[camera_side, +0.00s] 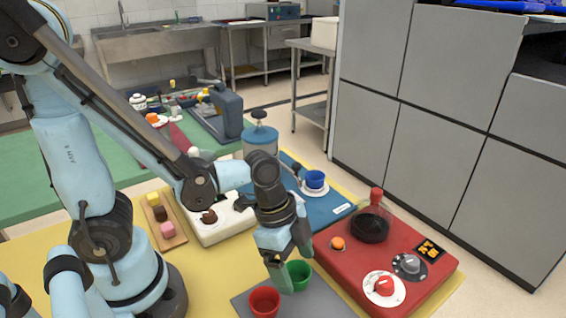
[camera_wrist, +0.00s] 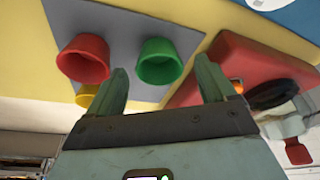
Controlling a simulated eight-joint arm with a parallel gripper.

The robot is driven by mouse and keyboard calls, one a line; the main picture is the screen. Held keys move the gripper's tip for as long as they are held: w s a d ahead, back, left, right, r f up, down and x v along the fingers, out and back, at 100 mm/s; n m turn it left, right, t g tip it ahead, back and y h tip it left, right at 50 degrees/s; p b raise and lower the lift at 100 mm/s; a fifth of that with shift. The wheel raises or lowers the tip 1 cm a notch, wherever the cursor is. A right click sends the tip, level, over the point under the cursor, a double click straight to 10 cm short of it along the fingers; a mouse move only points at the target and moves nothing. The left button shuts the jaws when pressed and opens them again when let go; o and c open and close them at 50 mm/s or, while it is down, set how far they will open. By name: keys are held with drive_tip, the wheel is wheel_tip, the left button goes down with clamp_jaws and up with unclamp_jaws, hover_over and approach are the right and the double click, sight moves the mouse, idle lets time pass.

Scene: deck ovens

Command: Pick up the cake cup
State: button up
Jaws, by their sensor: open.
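Several small cups stand on a grey mat (camera_side: 326,290); I cannot tell which one is the cake cup. A red cup (camera_side: 264,301) is at the front left and a green cup (camera_side: 299,275) is to its right. The wrist view also shows the red cup (camera_wrist: 84,58), the green cup (camera_wrist: 159,61) and part of a yellow cup (camera_wrist: 86,96). My gripper (camera_side: 296,268) points down close by the green cup, its jaws open and empty. In the wrist view the green cup appears between the fingertips, and I cannot tell whether they touch it.
A red stove unit (camera_side: 335,262) with knobs and a dark pan (camera_side: 368,228) stands close on the right. Behind are a blue mat (camera_side: 330,207) with a blue cup (camera_side: 314,180) and a white tray (camera_side: 227,232). A wooden board (camera_side: 178,238) with small cakes lies left.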

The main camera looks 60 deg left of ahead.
drive_tip(key=shift+f, duration=0.3)
drive_tip(key=shift+c, duration=0.2)
drive_tip(key=c, duration=1.1)
drive_tip(key=shift+o, duration=0.2)
drive_tip(key=shift+r, duration=0.1)
